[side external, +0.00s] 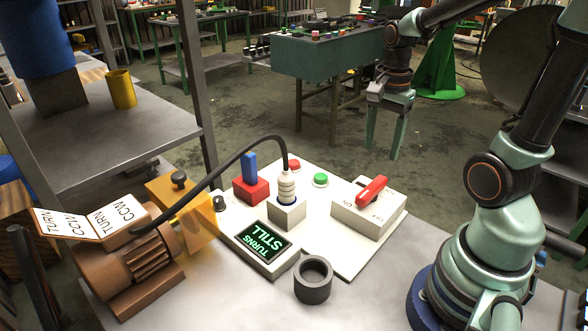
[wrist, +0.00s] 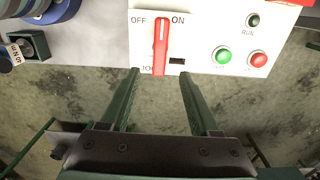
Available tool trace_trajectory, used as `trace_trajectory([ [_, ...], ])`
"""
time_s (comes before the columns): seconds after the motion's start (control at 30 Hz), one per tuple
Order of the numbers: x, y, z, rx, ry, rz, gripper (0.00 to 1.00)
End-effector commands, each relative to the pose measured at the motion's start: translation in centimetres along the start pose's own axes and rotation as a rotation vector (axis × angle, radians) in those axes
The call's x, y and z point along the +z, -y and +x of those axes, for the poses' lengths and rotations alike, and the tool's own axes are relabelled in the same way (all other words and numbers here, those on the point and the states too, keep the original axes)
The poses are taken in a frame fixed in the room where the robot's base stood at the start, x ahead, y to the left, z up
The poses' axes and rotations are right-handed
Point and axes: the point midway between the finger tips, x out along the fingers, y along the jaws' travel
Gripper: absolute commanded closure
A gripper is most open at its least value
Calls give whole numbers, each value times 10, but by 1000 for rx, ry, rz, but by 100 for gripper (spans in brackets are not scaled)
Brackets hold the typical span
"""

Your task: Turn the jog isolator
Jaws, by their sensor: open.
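The jog isolator is a red lever handle (side external: 372,190) on a cream box (side external: 358,220) at the right of the white panel. In the wrist view the red handle (wrist: 161,45) stands upright in the picture between OFF and ON labels. A partly covered label, seemingly JOG, is by its lower end. My gripper (side external: 384,150) is open and empty, fingers pointing down, above and behind the box in the side view. In the wrist view my gripper (wrist: 160,73) has its fingertips to either side of the handle's lower end, and no contact shows.
A brown motor (side external: 135,265) is at left. Space above the isolator is clear.

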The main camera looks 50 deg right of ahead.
Motion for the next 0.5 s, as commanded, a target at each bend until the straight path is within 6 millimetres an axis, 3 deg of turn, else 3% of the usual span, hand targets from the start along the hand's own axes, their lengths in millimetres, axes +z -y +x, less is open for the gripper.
trace_trajectory([
  [0.2,0,0,-22,-1,-1,0,38],
  [0.5,0,0,-25,0,0,0,38],
])
